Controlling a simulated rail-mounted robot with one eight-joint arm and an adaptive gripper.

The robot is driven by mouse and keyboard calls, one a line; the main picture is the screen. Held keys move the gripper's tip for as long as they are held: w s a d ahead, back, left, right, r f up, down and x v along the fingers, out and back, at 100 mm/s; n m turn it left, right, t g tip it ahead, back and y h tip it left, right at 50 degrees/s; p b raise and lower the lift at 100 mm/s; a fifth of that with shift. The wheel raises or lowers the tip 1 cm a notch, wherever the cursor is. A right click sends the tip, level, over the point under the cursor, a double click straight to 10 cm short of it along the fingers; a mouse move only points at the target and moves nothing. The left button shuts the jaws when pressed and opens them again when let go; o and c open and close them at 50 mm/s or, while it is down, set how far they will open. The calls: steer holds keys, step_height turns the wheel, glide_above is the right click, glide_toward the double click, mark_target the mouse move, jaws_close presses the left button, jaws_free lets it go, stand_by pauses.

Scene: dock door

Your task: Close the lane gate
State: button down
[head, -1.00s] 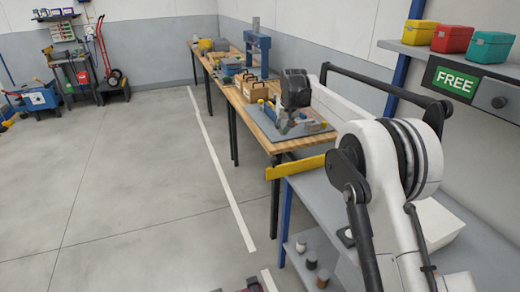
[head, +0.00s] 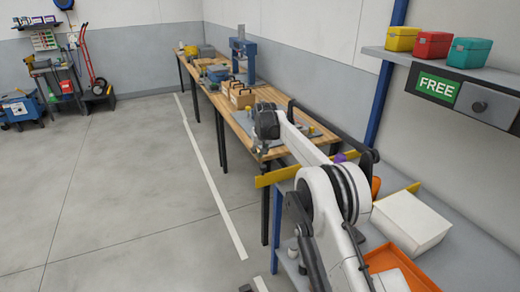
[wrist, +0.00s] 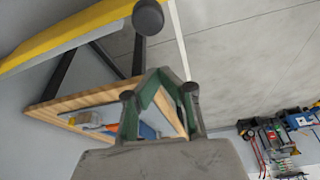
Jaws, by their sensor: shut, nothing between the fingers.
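A yellow bar (head: 278,177), which looks like the lane gate, stands out past the near end of the wooden bench. My arm hides where it continues to the right. In the wrist view a yellow bar (wrist: 75,32) crosses the upper left, with a dark round knob (wrist: 148,17) near its end. My gripper (wrist: 158,78) is shut and empty, apart from the bar and knob in the wrist view. In the head view my wrist is beyond the bar, by the bench's near end, and the fingers are too small to read.
The wooden bench (head: 240,117) carries boxes and a blue press (head: 243,55). A grey shelf unit at right holds a white box (head: 412,220) and an orange tray (head: 408,265). A FREE sign (head: 437,86) hangs above.

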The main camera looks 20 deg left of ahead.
steer(key=shift+s+d+f+p, duration=0.15)
steer(key=shift+s+d+f, duration=0.2)
steer(key=shift+s+d, duration=0.3)
steer(key=shift+s+d+f+p, duration=0.15)
steer(key=shift+s+d+f, duration=0.2)
steer(key=shift+s, duration=0.45)
steer(key=shift+s, duration=0.15)
